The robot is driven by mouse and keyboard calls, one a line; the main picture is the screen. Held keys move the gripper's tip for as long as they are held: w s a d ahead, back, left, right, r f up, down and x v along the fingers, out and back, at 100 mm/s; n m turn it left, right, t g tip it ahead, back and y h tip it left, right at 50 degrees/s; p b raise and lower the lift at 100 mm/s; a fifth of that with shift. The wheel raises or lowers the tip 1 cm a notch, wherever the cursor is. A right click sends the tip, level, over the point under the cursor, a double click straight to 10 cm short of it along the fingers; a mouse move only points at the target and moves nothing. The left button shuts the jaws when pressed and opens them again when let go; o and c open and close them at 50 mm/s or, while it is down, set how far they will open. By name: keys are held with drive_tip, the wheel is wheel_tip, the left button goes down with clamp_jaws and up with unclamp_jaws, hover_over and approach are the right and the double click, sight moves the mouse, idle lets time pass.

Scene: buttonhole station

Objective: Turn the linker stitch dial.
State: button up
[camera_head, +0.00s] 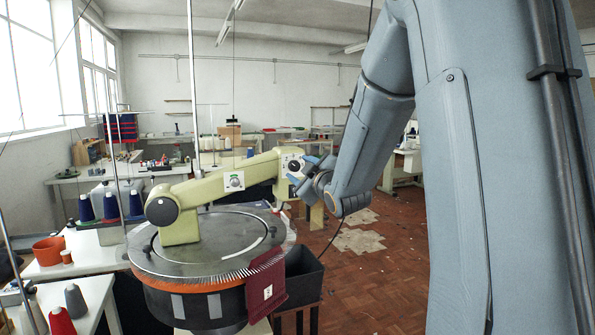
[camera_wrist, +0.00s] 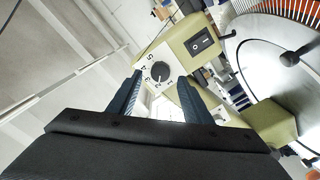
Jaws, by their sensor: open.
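The linker stitch dial is a round black knob with a pale pointer on a white plate with numbers. It shows in the wrist view (camera_wrist: 159,73) and at the right end of the linker's green arm in the head view (camera_head: 293,166). My gripper (camera_wrist: 160,80) is open, with one dark finger on each side of the dial in the wrist view. I cannot tell whether the fingers touch the knob. In the head view my gripper (camera_head: 305,170) is right beside the dial, partly hidden by my wrist.
The green linker (camera_head: 205,190) stands over a round, needle-edged bed (camera_head: 165,260). A black rocker switch (camera_wrist: 202,42) is near the dial. A dark red fabric piece (camera_head: 266,286) hangs at the bed's front right, beside a black bin (camera_head: 303,280). Yarn cones (camera_head: 111,207) stand left.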

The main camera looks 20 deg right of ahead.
drive_tip(key=shift+s+b, duration=0.5)
drive_tip(key=shift+s, duration=2.2)
drive_tip(key=shift+f, duration=0.1)
drive_tip(key=s+a+f+m+g+h, duration=0.1)
drive_tip(key=s+a+f+m+g, duration=0.2)
drive_tip(key=f, duration=0.6)
drive_tip(key=s+a+f+m+g, duration=0.2)
drive_tip(key=s+f+g, duration=0.3)
drive_tip(key=f, duration=0.4)
drive_tip(key=s+a+f+m+g, duration=0.1)
drive_tip(key=s+a+f+g, duration=0.1)
drive_tip(key=s, duration=0.5)
drive_tip(key=s+a+f+m+g, duration=0.1)
drive_tip(key=s+a+f+g, duration=0.2)
drive_tip(key=s, duration=0.4)
drive_tip(key=s+a+f+m+g+y, duration=0.1)
drive_tip(key=s+a+f+m+g, duration=0.1)
drive_tip(key=s+f+g, duration=0.2)
drive_tip(key=s+f, duration=0.2)
drive_tip(key=s, duration=0.1)
drive_tip(key=shift+s+a, duration=0.4)
drive_tip(key=shift+c, duration=0.3)
